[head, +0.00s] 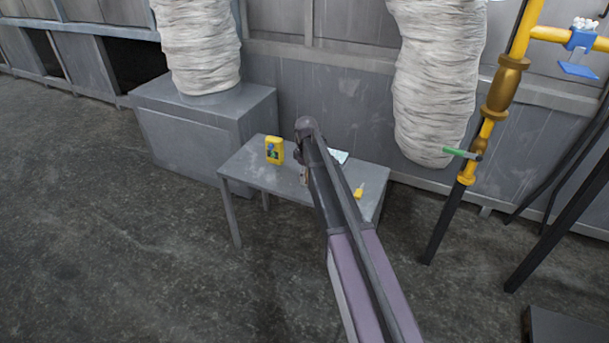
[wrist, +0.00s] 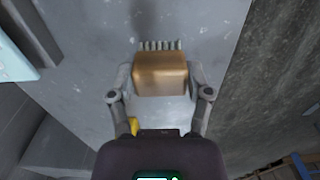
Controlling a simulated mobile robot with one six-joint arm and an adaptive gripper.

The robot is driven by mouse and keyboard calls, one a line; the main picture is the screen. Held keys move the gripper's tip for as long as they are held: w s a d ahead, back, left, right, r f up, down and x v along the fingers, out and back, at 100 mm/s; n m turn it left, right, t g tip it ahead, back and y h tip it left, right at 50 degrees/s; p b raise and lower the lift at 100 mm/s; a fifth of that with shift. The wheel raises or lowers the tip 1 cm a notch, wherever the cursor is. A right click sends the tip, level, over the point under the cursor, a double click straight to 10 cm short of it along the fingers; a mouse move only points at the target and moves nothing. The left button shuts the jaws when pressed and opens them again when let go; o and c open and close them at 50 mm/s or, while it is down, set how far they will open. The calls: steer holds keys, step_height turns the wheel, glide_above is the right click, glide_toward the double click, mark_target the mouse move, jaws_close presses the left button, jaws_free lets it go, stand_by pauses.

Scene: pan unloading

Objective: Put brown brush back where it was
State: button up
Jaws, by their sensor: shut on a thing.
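The brown brush (wrist: 160,74) is a block with a row of pale bristles along its top edge in the wrist view. My gripper (wrist: 162,80) is shut on it, one finger on each side. The grey table (wrist: 100,85) lies behind the brush; I cannot tell whether the brush touches it. In the head view my arm reaches over the grey table (head: 246,170) and mostly hides the gripper and brush.
A yellow bottle (head: 274,150) stands on the table, left of my arm. A pale blue item (head: 338,156) lies near the back edge. A small yellow bottle (head: 358,191) is at the right. A grey box (head: 205,135) stands behind, left. Yellow pipes (head: 502,88) rise at right.

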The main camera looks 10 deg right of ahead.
mark_target(307, 175)
steer(key=o, duration=1)
steer(key=shift+f, duration=0.1)
step_height(307, 175, up, 12)
steer(key=p, duration=1.2)
stand_by(0.3)
steer(key=s+m, duration=0.3)
steer(key=s, duration=0.6)
steer(key=s+m, duration=0.4)
steer(key=s, duration=0.6)
steer(key=s+m, duration=0.3)
steer(key=s, duration=0.7)
steer(key=shift+s+a+m, duration=0.1)
steer(key=shift+a+m, duration=0.3)
